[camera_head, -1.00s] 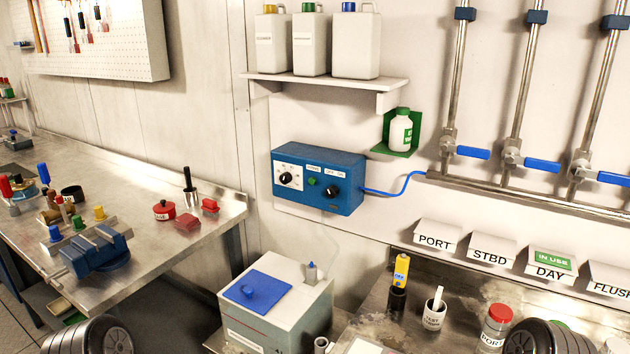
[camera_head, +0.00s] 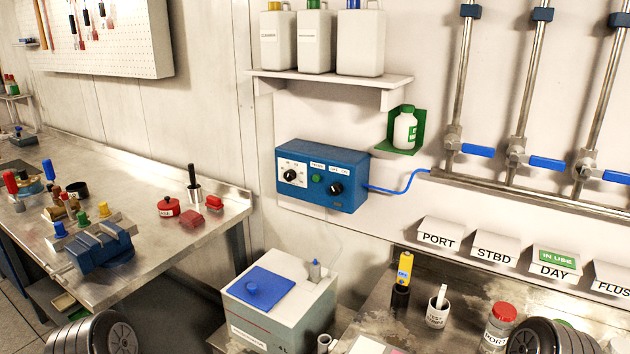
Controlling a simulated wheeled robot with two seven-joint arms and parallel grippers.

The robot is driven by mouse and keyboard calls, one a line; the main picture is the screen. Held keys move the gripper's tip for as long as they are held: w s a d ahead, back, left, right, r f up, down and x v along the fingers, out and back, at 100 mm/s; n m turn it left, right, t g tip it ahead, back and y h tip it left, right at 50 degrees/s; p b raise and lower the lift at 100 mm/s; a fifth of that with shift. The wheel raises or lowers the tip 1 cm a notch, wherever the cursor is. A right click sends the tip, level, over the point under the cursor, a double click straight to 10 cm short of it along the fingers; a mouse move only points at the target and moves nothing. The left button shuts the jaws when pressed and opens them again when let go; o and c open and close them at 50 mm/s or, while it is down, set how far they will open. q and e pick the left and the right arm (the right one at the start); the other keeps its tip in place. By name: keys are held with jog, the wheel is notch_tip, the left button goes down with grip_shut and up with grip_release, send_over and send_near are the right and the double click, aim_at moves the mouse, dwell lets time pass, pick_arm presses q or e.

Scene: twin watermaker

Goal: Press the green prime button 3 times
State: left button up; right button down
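The green prime button (camera_head: 317,178) is a small round green button on the front of the blue control box (camera_head: 342,162). The box is fixed to the wall, below the shelf. The button lies between two black knobs, one on a white dial plate (camera_head: 290,175) to its left and one to its right (camera_head: 335,188). Small white labels sit above the button and the right knob, too small to read surely. Nothing touches or covers the button. Neither of my grippers shows; rounded dark parts at the bottom left and bottom right corners appear to be my arms.
A white tank with a blue lid (camera_head: 262,287) stands below the box. A blue hose (camera_head: 405,182) runs right from the box to pipes with blue valve handles. A green-held bottle (camera_head: 404,130) hangs above right. The wall before the box is clear.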

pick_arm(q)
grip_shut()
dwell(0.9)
